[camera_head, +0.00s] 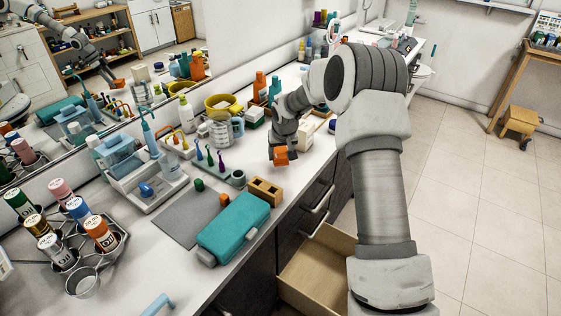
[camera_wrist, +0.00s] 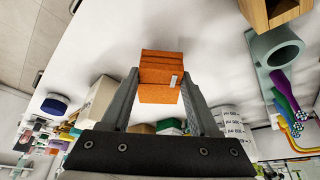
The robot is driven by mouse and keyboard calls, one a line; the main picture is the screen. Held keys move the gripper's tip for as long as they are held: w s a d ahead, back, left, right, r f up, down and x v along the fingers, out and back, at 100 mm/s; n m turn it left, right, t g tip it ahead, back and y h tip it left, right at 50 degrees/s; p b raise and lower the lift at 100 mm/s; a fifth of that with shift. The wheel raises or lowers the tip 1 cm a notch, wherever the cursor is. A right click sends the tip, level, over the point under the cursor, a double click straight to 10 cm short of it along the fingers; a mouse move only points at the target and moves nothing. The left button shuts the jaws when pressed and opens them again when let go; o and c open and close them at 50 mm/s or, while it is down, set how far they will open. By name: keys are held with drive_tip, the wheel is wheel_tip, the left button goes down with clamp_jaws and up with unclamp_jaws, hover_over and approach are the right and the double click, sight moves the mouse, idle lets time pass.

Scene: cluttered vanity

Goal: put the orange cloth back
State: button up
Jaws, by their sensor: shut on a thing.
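The orange cloth (camera_head: 282,156) is a small folded block with a pale tag, seen clearly in the wrist view (camera_wrist: 161,68). My gripper (camera_wrist: 160,88) is shut on it, with one finger on each side. The cloth hangs above the white counter (camera_head: 255,230), near its front edge. It appears apart from the counter, though the exact gap is hard to judge. Part of the gripper is hidden by my arm in the head view.
A wooden block with holes (camera_head: 264,191), a teal case (camera_head: 233,226) and a toothbrush holder (camera_head: 236,178) stand left of the cloth. An open, empty-looking drawer (camera_head: 317,268) juts out below the counter.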

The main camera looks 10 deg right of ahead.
sight(281, 157)
drive_tip(key=shift+f, duration=1.65)
drive_tip(key=o, duration=1.2)
drive_tip(key=shift+r, duration=0.1)
